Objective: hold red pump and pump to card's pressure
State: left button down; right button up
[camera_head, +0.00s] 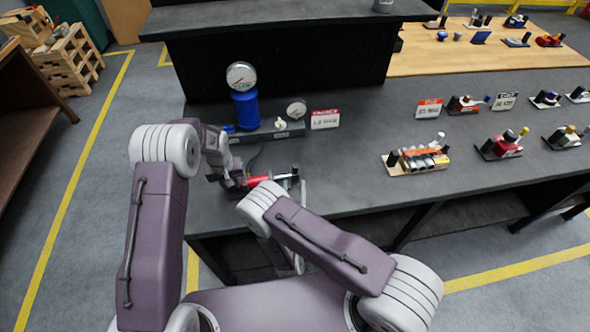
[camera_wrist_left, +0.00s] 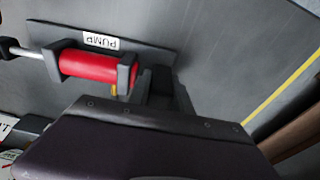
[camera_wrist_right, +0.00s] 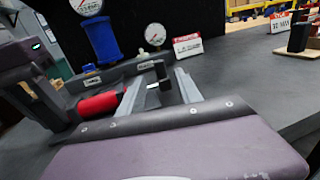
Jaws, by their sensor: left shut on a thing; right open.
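The red pump (camera_head: 262,180) lies on the grey bench near its front edge; the left wrist view shows its red barrel (camera_wrist_left: 90,66) between dark end blocks beside a PUMP label. My left gripper (camera_head: 232,180) is shut on the dark end block at the barrel's left end in the head view. My right gripper (camera_wrist_right: 158,92) is open, with the dark pump handle (camera_wrist_right: 161,74) showing between its fingers; contact cannot be told. The red-and-white card (camera_head: 325,119) stands behind, its figures too small to read surely. A large gauge (camera_head: 241,76) tops a blue cylinder (camera_head: 245,110).
A smaller gauge (camera_head: 296,109) and a light knob (camera_head: 280,124) sit on the dark base behind the pump. A wooden board with a valve assembly (camera_head: 420,157) and other small devices stand to the right. Bare bench lies between the pump and that board.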

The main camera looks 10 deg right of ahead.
aim_at(295, 171)
jog(key=x, duration=0.8)
jog(key=shift+w, duration=0.1)
grip_shut()
dwell(1.0)
